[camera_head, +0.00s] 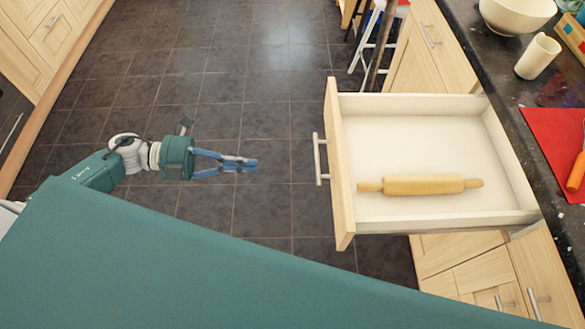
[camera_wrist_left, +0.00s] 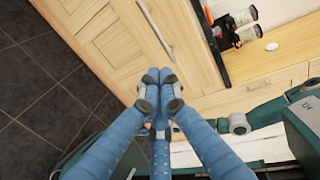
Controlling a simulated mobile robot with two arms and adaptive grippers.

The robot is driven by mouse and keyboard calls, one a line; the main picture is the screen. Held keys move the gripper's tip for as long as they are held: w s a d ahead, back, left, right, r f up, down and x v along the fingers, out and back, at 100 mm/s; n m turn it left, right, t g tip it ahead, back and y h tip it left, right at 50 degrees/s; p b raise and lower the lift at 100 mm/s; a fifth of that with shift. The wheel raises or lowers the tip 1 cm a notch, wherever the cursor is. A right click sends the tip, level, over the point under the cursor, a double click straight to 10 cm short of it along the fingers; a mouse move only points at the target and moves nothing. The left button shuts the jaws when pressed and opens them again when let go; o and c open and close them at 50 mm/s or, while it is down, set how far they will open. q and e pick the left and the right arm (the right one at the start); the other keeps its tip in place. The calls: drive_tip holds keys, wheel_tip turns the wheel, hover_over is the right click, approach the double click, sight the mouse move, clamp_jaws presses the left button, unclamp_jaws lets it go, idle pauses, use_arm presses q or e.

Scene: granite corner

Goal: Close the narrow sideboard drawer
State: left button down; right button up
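The sideboard drawer (camera_head: 344,200) stands pulled far out from the cabinets on the right of the head view. Its pale wood front faces left and carries a metal bar handle (camera_head: 319,160). A wooden rolling pin (camera_head: 422,185) lies inside it. My left gripper (camera_head: 245,164) is left of the handle, apart from it, with its blue fingers pointing at the drawer front. The fingertips meet in the left wrist view (camera_wrist_left: 159,88), with nothing visible between them. The drawer does not show clearly in that view. My right gripper is not in view.
A stool (camera_head: 377,35) stands behind the drawer. Tiled floor (camera_head: 270,110) is clear between gripper and drawer.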

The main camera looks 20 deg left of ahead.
use_arm(q)
drive_tip(key=x, duration=1.3)
drive_tip(key=shift+w+d, duration=0.2)
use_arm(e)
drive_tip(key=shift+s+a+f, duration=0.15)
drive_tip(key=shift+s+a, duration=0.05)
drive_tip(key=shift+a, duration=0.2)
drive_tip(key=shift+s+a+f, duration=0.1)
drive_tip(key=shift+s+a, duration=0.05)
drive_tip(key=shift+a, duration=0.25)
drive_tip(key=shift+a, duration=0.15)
